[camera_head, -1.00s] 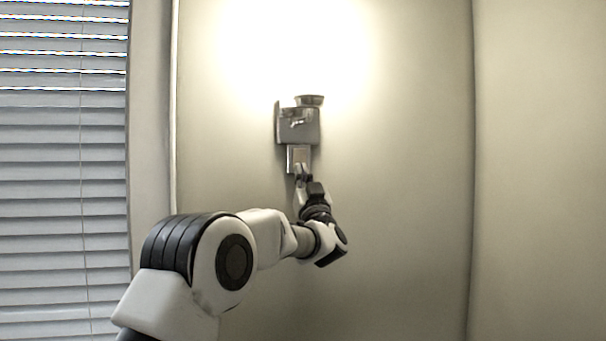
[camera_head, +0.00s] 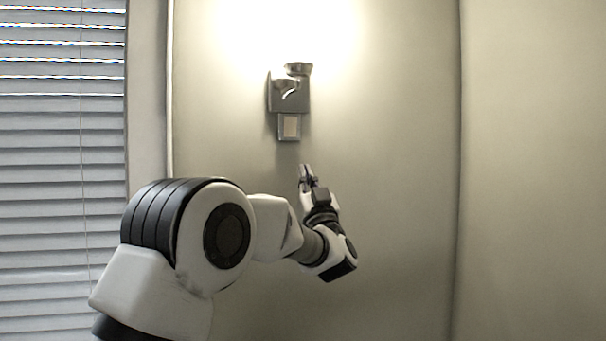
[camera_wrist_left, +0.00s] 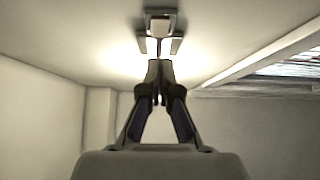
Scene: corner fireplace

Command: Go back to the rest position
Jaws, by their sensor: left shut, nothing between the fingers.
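My left gripper (camera_head: 305,172) is shut and empty. In the head view it stands below and a little right of a small switch plate (camera_head: 289,126), with a visible gap between them. The plate sits on the wall directly under a lit metal wall lamp (camera_head: 290,92). In the left wrist view the closed fingers (camera_wrist_left: 160,75) point toward the lamp fixture (camera_wrist_left: 160,24), which shows beyond the fingertips. My right gripper is in neither view.
The pale wall (camera_head: 390,180) is bare to the right of the lamp, up to a vertical corner line. A window with white blinds (camera_head: 60,170) is at the left, beside its frame (camera_head: 148,90). The space right of my left arm is clear.

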